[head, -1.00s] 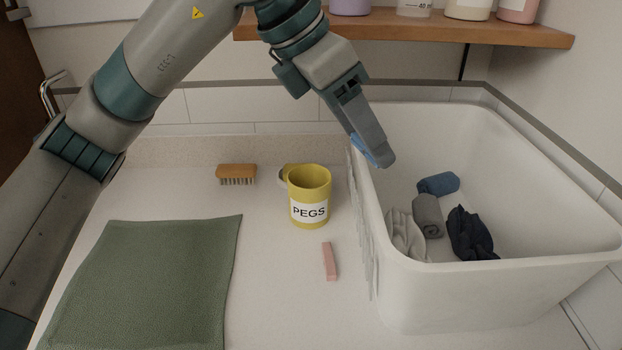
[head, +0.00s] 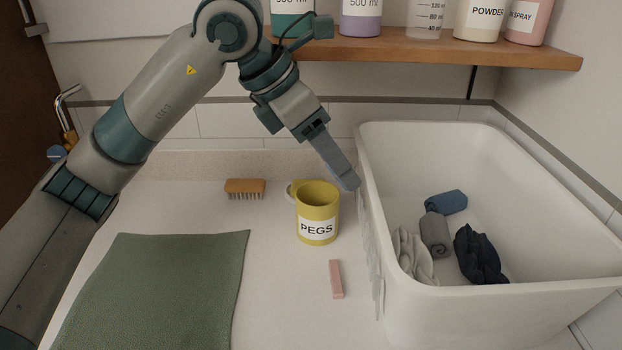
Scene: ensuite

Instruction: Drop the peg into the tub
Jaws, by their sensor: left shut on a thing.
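My left gripper (head: 347,181) points down and right, at the left rim of the white tub (head: 530,296), just above and right of the yellow mug labelled PEGS (head: 317,229). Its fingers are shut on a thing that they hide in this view. A blue piece, likely the peg, showed at these fingertips earlier. The tub holds a blue roll (head: 446,202), a grey roll (head: 435,235), a pale cloth (head: 412,255) and a dark cloth (head: 480,254). My right gripper is not in view.
A pink bar (head: 336,279) lies on the counter in front of the mug. A wooden brush (head: 245,188) lies behind it to the left. A green cloth (head: 150,290) covers the left counter. A shelf with bottles (head: 480,51) hangs above the tub.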

